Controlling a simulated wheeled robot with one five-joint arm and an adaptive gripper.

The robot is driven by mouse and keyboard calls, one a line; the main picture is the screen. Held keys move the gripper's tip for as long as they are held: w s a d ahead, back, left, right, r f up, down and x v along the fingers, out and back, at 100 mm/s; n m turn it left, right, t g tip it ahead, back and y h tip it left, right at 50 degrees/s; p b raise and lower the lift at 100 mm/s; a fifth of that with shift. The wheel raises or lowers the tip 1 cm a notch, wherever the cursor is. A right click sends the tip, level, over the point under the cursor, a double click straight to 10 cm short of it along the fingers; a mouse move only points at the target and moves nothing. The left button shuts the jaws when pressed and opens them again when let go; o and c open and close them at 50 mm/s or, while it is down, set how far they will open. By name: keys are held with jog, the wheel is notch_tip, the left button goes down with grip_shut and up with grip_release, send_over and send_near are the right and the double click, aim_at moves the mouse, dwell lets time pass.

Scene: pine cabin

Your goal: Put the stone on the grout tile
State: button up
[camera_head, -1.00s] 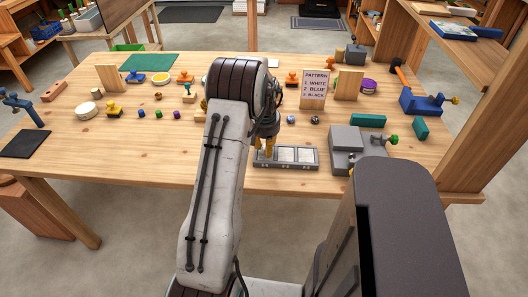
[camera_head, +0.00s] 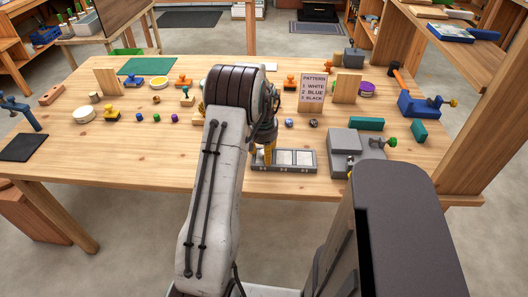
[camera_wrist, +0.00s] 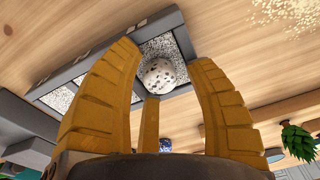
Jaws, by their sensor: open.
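A white stone with dark specks (camera_wrist: 158,73) shows in the wrist view between my gripper's yellow fingers. It rests on or just over a speckled grout tile (camera_wrist: 165,44) in the end compartment of a grey tray (camera_wrist: 187,45). My gripper (camera_wrist: 155,85) is open around the stone; whether a finger touches it I cannot tell. In the head view my gripper (camera_head: 268,156) is low over the left end of the tray (camera_head: 285,171) and hides the stone and that compartment. The middle and right tiles (camera_head: 304,158) look bare.
A blue stone (camera_head: 289,123) and a dark stone (camera_head: 313,123) lie behind the tray. A card reading white, blue, black (camera_head: 312,90) stands behind them. A grey block fixture (camera_head: 357,150) stands right of the tray. The table's front strip is clear.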

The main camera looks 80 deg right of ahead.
aim_at(263, 155)
notch_tip(263, 155, up, 12)
jog(key=a, duration=0.1)
jog(key=shift+a, duration=0.2)
dwell(0.3)
jog(key=shift+w+r, duration=0.1)
jog(key=shift+r, duration=0.05)
jog(key=w+a+r+n, duration=0.2)
jog(key=w+a+r, duration=0.15)
jog(key=w, duration=0.45)
jog(key=w+a+r+n, duration=0.2)
jog(key=w+a, duration=0.3)
jog(key=w, duration=0.3)
jog(key=w+a+r+n+t, duration=0.1)
jog(key=w+a+n, duration=0.1)
jog(key=w+a, duration=0.4)
jog(key=w+a+r+n+t, duration=0.1)
jog(key=w+a+r+n, duration=0.15)
jog(key=a, duration=0.55)
jog(key=w+a+n, duration=0.2)
jog(key=a+n, duration=0.3)
jog(key=a, duration=0.9)
jog(key=s+a+f+n, duration=0.1)
jog(key=s+a+n, duration=0.1)
jog(key=a, duration=0.4)
jog(key=s+a+f+n+t+y, duration=0.1)
jog(key=s+a+f+n, duration=0.1)
jog(key=a, duration=0.5)
jog(key=shift+s+n, duration=0.85)
jog(key=shift+s, duration=0.45)
